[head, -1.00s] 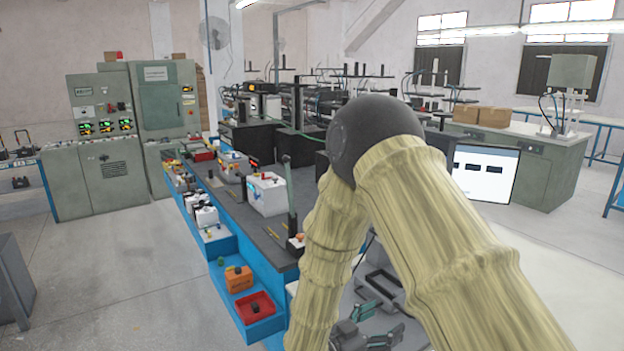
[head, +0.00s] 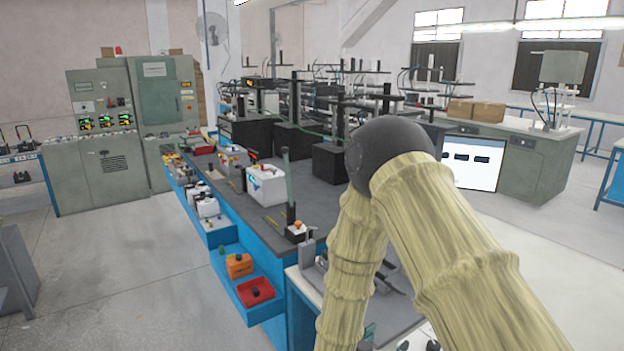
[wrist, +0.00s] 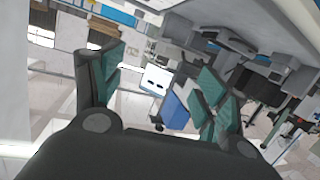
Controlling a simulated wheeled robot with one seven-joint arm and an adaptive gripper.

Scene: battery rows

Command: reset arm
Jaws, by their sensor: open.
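My gripper (wrist: 160,95) shows in the wrist view with its two green-padded fingers spread wide apart and nothing between them. In the head view my arm is bent in a beige sleeve with a dark elbow, filling the right of centre. The gripper end is mostly out of the head view, at the bottom edge below the arm. The wrist view is tilted and looks out over the room.
A long dark-topped workbench (head: 237,218) holds white batteries (head: 266,186). Blue side shelves carry a red tray (head: 255,291) and an orange box (head: 239,265). A monitor (head: 474,162) stands behind my arm. Grey control cabinets (head: 95,128) stand at the left.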

